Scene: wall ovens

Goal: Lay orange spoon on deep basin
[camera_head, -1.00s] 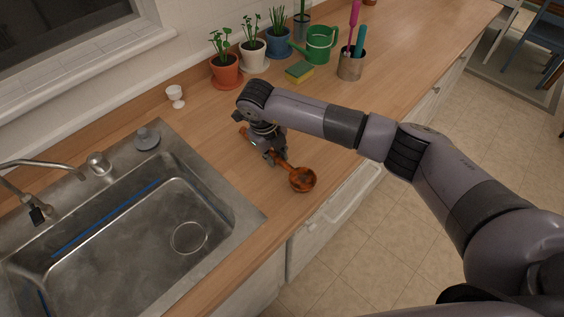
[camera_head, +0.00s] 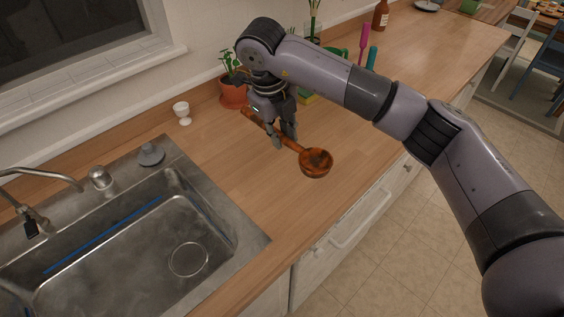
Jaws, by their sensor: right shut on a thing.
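The orange-brown spoon (camera_head: 314,161) is a ladle-like wooden spoon with a round bowl. My right gripper (camera_head: 281,140) is shut on its handle, and the spoon appears raised over the wooden counter. The bowl points to the lower right; the handle end points to the upper left. The deep basin (camera_head: 120,270) is the steel sink at the lower left, with a round drain and a blue strip along its back wall. The gripper and spoon are to the right of the basin, not over it. My left gripper is not in view.
A faucet (camera_head: 38,178) and a grey stopper (camera_head: 150,154) stand at the basin's back edge. A small white cup (camera_head: 182,112) stands on the counter behind. Potted plants, including an orange pot (camera_head: 232,92), are partly hidden by my arm. The counter (camera_head: 240,185) between basin and spoon is clear.

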